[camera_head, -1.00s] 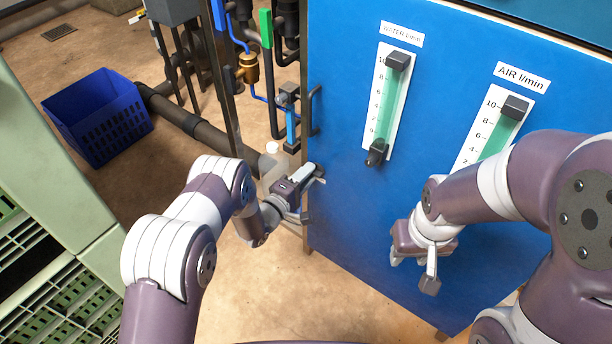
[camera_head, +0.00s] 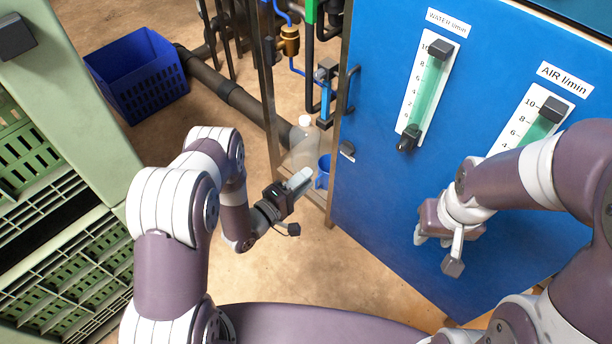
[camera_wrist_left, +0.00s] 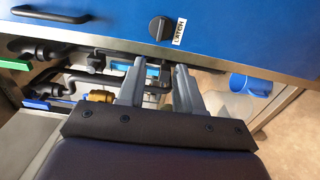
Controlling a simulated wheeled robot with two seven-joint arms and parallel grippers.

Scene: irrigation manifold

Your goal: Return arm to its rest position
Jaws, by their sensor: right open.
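My left gripper (camera_head: 296,205) is open and empty, its fingers spread, in front of the open frame left of the blue panel (camera_head: 385,215). It stands apart from the panel. In the left wrist view its two fingers (camera_wrist_left: 158,88) are apart with nothing between them; pipes and fittings show beyond. My right gripper (camera_head: 437,254) is open and empty in front of the panel, below the water gauge (camera_head: 425,95). A black latch knob (camera_head: 347,151) sits on the panel's left edge; it also shows in the left wrist view (camera_wrist_left: 160,28), labelled LATCH.
A clear bottle (camera_head: 305,145) and a blue cup (camera_head: 323,172) stand inside the frame behind my left gripper. A green cabinet (camera_head: 75,110) stands at the left, a blue basket (camera_head: 140,80) behind it.

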